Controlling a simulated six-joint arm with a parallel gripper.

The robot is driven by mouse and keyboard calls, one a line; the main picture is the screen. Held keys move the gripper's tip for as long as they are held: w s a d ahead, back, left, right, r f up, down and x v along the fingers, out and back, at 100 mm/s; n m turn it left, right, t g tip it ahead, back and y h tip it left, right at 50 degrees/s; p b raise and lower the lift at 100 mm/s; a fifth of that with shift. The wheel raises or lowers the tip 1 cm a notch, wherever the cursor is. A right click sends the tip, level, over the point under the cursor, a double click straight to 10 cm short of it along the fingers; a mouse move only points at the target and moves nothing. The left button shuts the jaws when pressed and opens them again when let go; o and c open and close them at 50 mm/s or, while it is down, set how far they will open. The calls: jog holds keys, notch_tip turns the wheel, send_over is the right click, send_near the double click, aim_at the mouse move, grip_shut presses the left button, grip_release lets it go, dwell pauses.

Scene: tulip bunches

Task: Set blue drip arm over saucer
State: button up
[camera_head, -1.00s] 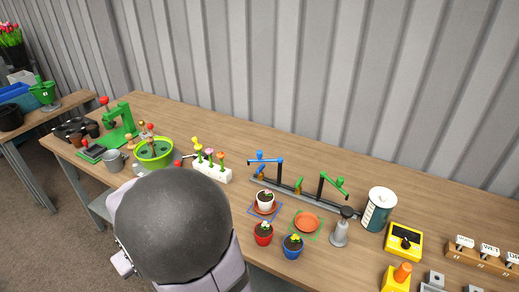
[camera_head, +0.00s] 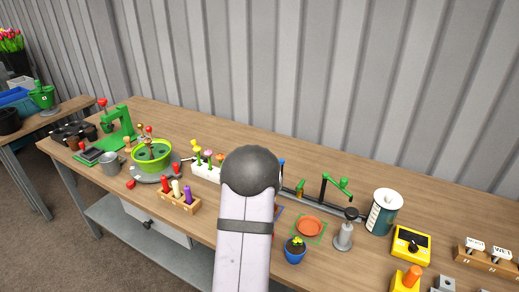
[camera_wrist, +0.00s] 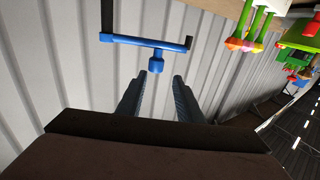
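The blue drip arm is mostly hidden behind my arm in the head view; only a small blue end (camera_head: 282,162) shows. In the wrist view the blue drip arm (camera_wrist: 140,42) runs across a dark post, with a blue knob (camera_wrist: 156,66) hanging below it. My gripper (camera_wrist: 160,78) is open and empty, its two fingers pointing toward the knob, which sits just beyond and between the tips. An orange saucer (camera_head: 309,226) lies empty in a green outline. A corner of the blue outline (camera_head: 279,210) shows beside my arm; what stands in it is hidden.
The green drip arm (camera_head: 336,182) stands on the same rail, right of the blue one. A blue pot (camera_head: 295,250) with a plant is in front of the saucer. A grey stamp-like tool (camera_head: 345,232) and a teal-and-white canister (camera_head: 383,212) stand to the right.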

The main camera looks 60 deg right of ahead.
jog(key=f+p+x, duration=0.1)
jog(key=p+x, duration=0.1)
jog(key=x, duration=0.5)
jog(key=shift+s+d+f, duration=0.2)
jog(key=shift+s+d, duration=0.1)
jog(key=shift+s, duration=0.1)
dwell(0.3)
grip_shut()
